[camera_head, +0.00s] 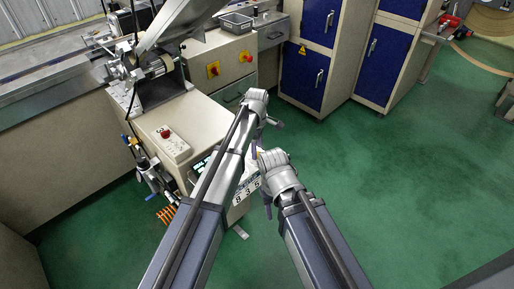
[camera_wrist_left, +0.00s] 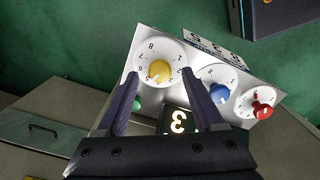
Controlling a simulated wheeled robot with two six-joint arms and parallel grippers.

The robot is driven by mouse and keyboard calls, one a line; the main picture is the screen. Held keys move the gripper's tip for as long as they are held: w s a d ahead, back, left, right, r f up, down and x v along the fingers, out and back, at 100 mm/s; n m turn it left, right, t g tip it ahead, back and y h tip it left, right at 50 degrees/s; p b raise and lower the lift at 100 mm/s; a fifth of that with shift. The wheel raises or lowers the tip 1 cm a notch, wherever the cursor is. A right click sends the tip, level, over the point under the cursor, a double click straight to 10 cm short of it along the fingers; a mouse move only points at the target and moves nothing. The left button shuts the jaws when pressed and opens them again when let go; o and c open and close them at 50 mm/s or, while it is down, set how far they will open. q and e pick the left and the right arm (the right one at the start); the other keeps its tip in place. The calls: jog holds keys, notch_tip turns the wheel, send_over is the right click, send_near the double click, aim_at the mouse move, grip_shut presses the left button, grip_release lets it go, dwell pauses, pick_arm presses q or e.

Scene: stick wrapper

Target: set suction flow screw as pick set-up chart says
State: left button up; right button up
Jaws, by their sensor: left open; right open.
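A light panel (camera_wrist_left: 143,38) in the left wrist view bears numbered dials. They carry a yellow knob (camera_wrist_left: 159,71), a blue knob (camera_wrist_left: 219,93) and a red knob (camera_wrist_left: 262,110). No label tells which is the suction screw. A chart strip (camera_wrist_left: 215,45) with large digits lies along the panel's edge; it shows partly in the head view (camera_head: 246,188), too small to read surely. My left gripper (camera_wrist_left: 161,76) is open, its fingers either side of the yellow knob in the picture; contact cannot be told. My right gripper (camera_head: 267,202) is open and empty, beside the panel.
A lit display (camera_wrist_left: 178,122) reads 3, and a green part (camera_wrist_left: 136,104) is half hidden by a finger. The machine cabinet (camera_head: 207,118) stands at left, with a red-button box (camera_head: 168,143). Blue-doored cabinets (camera_head: 306,75) stand behind. Green floor at right is clear.

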pick_arm(q)
notch_tip(320, 180, up, 6)
jog(key=p, duration=0.5)
jog(key=shift+r+p, duration=0.2)
jog(key=shift+p, duration=0.1)
jog(key=shift+f, duration=0.1)
jog(key=s+a+m, duration=1.4)
jog(key=s+a, duration=0.3)
jog(key=s, duration=0.4)
jog(key=s+d+r+m+p, duration=0.2)
jog(key=d, duration=0.3)
jog(key=s+d+r+m+y+p, duration=0.1)
jog(key=s+d+r+m, duration=0.1)
jog(key=d, duration=0.4)
jog(key=shift+s+p, duration=0.4)
jog(key=shift+s, duration=0.4)
jog(key=shift+d, duration=0.1)
